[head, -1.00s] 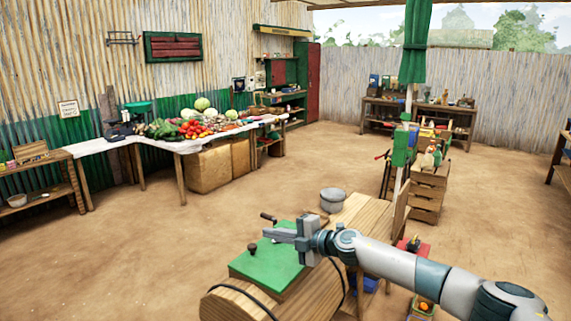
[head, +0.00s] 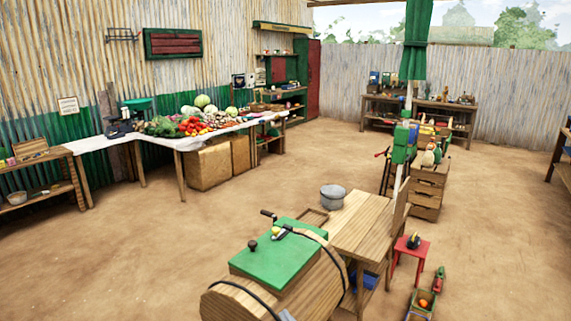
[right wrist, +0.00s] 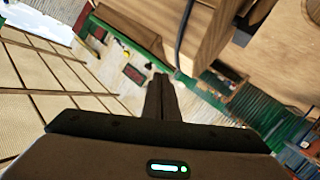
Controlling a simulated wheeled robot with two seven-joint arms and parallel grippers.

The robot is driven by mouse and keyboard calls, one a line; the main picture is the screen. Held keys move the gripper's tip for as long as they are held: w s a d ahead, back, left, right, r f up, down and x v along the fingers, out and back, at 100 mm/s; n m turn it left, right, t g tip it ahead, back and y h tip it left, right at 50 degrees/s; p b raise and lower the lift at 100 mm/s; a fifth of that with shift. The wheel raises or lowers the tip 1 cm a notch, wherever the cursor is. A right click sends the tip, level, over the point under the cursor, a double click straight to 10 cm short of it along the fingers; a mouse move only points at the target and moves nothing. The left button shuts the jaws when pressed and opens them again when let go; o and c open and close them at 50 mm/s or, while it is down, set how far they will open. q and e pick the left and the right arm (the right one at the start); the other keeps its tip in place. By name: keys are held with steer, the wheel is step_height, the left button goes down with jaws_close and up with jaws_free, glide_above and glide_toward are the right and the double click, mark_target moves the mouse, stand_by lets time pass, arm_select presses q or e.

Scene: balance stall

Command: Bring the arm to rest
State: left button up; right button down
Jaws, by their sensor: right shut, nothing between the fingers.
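My right gripper (right wrist: 161,90) shows in the right wrist view, its two dark fingers together with nothing between them. In the head view my right arm no longer crosses the scene; only a small pale piece at the bottom edge may be part of it. My left gripper is in neither view. In the head view a green board (head: 275,262) lies on a wooden drum-shaped body (head: 235,300), with a dark knob, a crank and a small yellow item on it. The right wrist view is strongly tilted.
A wooden bench (head: 365,222) adjoins the board, with a grey pot (head: 333,197) at its far left corner. A red stool (head: 410,249) and a crate (head: 415,312) with an orange item stand right of it. The ground to the left is clear.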

steer(key=s+d+f+m+g+h, duration=0.25)
steer(key=s+d+f, duration=0.4)
steer(key=s, duration=0.35)
steer(key=s+d+f+m+g+h, duration=0.25)
steer(key=s+d+f, duration=0.4)
steer(key=s, duration=0.35)
steer(key=s+d+f+m+g, duration=0.1)
steer(key=s+d+g, duration=0.3)
steer(key=s, duration=0.6)
steer(key=s+d+m+g, duration=0.2)
steer(key=s+d, duration=0.3)
steer(key=s, duration=0.6)
step_height(320, 180, down, 34)
steer(key=s+r+g+b, duration=0.1)
steer(key=b, duration=0.3)
steer(key=s+d+f+g+b, duration=0.1)
steer(key=s+d+f+b, duration=0.2)
steer(key=s+f, duration=1.5)
steer(key=shift+f+n+h+b, duration=0.3)
steer(key=shift+f+n+b, duration=0.15)
steer(key=shift+f, duration=1.15)
steer(key=shift+s, duration=0.1)
